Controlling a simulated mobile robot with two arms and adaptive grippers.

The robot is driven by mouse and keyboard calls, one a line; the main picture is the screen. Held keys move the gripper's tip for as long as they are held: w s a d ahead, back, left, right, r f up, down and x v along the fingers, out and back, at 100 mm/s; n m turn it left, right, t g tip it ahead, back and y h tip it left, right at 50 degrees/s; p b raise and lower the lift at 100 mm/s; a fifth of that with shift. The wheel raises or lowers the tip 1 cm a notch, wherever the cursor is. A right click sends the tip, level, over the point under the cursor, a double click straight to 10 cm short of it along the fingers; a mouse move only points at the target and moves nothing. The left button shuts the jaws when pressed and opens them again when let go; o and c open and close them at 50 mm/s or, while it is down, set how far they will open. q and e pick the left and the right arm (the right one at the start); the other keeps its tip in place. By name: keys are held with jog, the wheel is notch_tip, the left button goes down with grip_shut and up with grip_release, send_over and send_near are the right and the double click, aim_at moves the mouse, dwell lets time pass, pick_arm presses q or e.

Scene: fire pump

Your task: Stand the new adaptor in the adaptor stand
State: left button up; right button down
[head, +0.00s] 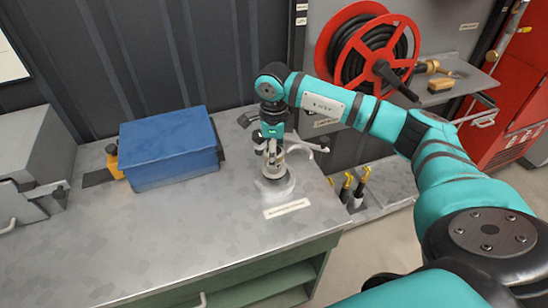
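My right arm reaches in from the right, and its gripper (271,150) points down over the bench. It appears shut on a small silver metal piece, which looks like the adaptor (272,168). The adaptor is upright, directly above or within a pale round base, the adaptor stand (287,188). I cannot tell whether the adaptor's lower end touches the stand. The fingers hide part of the adaptor. My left gripper is not in view.
A label (287,208) lies before the stand on the grey bench (190,240). A blue box (168,148) sits to the left, and a curved silver part (311,144) lies behind right. A red hose reel (366,48) hangs behind. The bench front is clear.

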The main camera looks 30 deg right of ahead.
notch_tip(320, 180, down, 3)
jog(key=shift+p, duration=0.7)
jog(key=shift+f, duration=0.3)
jog(key=c, duration=0.6)
grip_release()
jog(key=shift+o, duration=0.2)
jog(key=shift+r, duration=0.3)
notch_tip(320, 180, up, 10)
jog(key=b, duration=0.3)
jog(key=shift+r+b, duration=0.15)
jog(key=shift+b, duration=0.15)
jog(key=shift+s+r, duration=0.1)
jog(key=shift+r, duration=0.65)
